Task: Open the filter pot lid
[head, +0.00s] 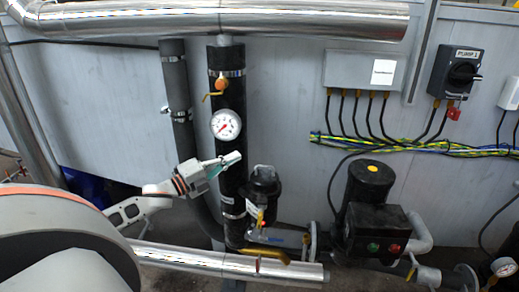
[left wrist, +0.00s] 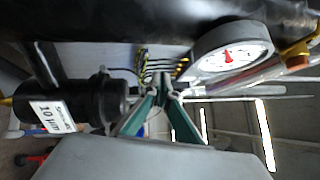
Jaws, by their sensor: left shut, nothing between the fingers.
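The filter pot (head: 263,188) is a black cylinder with a wider black lid (head: 263,172), upright just right of the thick black vertical pipe. In the left wrist view the pot (left wrist: 88,103) lies sideways at the left, with a white label marked 10 µm. The lid looks seated on the pot. My left gripper (head: 240,156) is in front of the black pipe, up and to the left of the lid and apart from it. Its green fingers (left wrist: 165,92) are together with nothing between them. My right gripper is in neither view.
A pressure gauge (head: 225,125) and a yellow-handled valve (head: 219,86) sit on the black pipe (head: 228,105) above my gripper. A black pump (head: 370,190) stands to the right. A shiny pipe (head: 220,262) runs low in front.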

